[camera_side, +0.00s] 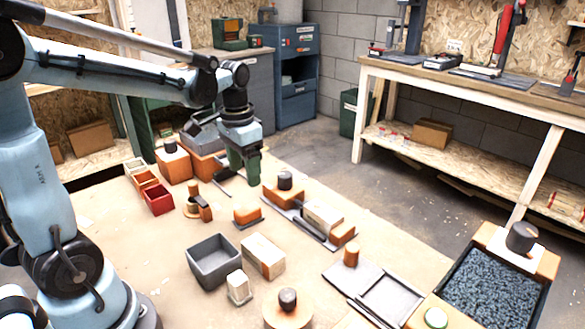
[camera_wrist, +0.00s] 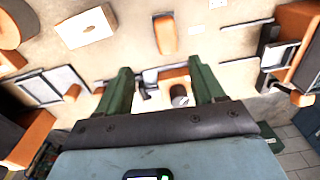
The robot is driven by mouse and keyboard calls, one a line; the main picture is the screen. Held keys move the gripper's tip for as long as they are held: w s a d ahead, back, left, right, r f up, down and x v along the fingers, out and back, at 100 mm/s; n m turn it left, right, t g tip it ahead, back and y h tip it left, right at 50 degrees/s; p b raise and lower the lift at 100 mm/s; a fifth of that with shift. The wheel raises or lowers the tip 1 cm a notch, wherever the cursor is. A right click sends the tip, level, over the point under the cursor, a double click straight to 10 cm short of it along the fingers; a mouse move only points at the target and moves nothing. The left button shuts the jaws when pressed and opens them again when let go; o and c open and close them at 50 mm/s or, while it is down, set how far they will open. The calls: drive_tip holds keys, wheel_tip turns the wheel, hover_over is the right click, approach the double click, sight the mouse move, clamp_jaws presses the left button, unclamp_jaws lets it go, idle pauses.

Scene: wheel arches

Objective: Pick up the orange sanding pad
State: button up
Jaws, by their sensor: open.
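A small orange block on a thin dark base (camera_side: 247,215), which looks like the orange sanding pad, lies on the pale worktop near the middle of the side view. In the wrist view an orange block (camera_wrist: 165,35), probably the same one, lies beyond my fingertips. My gripper (camera_side: 246,178) has green fingers and hangs above the worktop, behind the pad in the side view. In the wrist view my gripper (camera_wrist: 162,78) has its fingers spread with nothing held between them.
Near the pad stand a grey open bin (camera_side: 213,262), a tan-and-orange block (camera_side: 263,256), and an orange piece with a dark knob (camera_side: 285,182). A red bin (camera_side: 158,199) is at left. A tray of dark granules (camera_side: 490,295) is at right.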

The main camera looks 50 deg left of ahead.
sight(247, 208)
drive_tip(key=f, duration=0.5)
drive_tip(key=a+f, duration=0.1)
drive_tip(key=f, duration=0.1)
drive_tip(key=shift+w+f, duration=0.15)
drive_tip(key=shift+w+a+f, duration=0.15)
drive_tip(key=shift+f, duration=2.45)
drive_tip(key=shift+c, duration=0.5)
drive_tip(key=c, duration=1)
